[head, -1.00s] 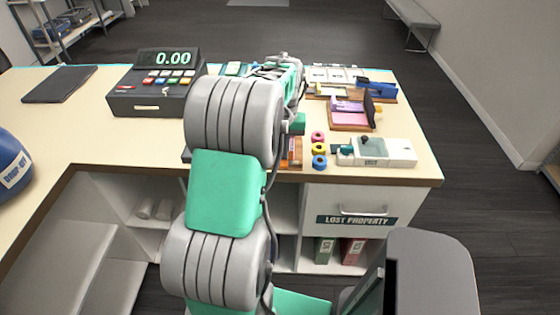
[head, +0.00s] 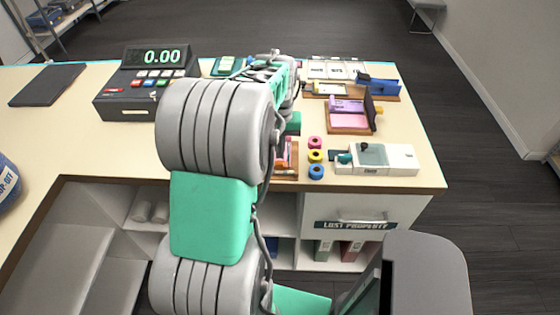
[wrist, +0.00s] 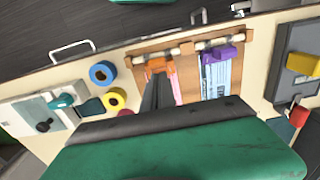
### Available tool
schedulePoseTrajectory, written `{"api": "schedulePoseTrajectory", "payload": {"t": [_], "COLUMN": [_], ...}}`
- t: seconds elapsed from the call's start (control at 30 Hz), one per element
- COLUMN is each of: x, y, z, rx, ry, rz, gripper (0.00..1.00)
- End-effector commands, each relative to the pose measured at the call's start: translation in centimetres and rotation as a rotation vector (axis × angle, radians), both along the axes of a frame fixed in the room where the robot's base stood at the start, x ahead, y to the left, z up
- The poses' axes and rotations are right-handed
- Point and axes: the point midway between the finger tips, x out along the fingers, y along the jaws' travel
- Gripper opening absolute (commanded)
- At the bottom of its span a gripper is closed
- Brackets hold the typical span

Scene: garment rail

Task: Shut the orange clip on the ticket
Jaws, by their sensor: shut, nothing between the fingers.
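The orange clip (wrist: 160,66) sits at the top of the left slot of a wooden holder (wrist: 190,48) in the wrist view. A pink ticket (wrist: 176,86) shows beneath it, partly hidden by my fingers. My gripper (wrist: 157,78) is shut and empty, its dark fingertips over or against the clip's lower edge; I cannot tell if they touch. I cannot tell whether the clip is open or shut. In the head view my arm hides most of the holder, and my gripper is not clearly visible.
A purple clip (wrist: 222,54) holds a pale ticket in the right slot beside it. Blue, yellow and pink rings (head: 316,156) and a white device (head: 375,159) stand close by. A cash register (head: 148,82) is at the left. Open counter lies in front of the register.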

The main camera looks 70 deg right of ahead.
Motion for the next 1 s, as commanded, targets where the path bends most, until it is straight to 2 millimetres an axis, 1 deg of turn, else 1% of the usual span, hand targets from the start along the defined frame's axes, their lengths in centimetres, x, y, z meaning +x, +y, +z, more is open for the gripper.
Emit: {"api": "schedulePoseTrajectory", "payload": {"t": [0.03, 0.1, 0.2, 0.33, 0.47, 0.6, 0.67, 0.83, 1.0], "x": [0.0, 0.0, -0.1, -0.1, -0.2, -0.2, -0.2, -0.2, -0.2], "y": [0.2, -0.2, -1.3, -2.0, -1.6, -0.7, -0.5, -1.1, -1.1], "z": [1.0, 1.6, 2.1, 2.8, 4.4, 5.8, 6.0, 5.6, 5.6], "rx": [-0.002, 0.003, 0.013, 0.025, 0.019, 0.011, 0.011, 0.017, 0.017], "ry": [0.000, 0.000, 0.000, -0.001, -0.001, -0.001, -0.001, 0.000, 0.000], "rz": [0.000, 0.001, 0.000, 0.000, 0.000, 0.000, 0.000, 0.000, 0.000], "gripper": [0.00, 0.00, 0.00, 0.00, 0.00, 0.00, 0.00, 0.00, 0.00]}}
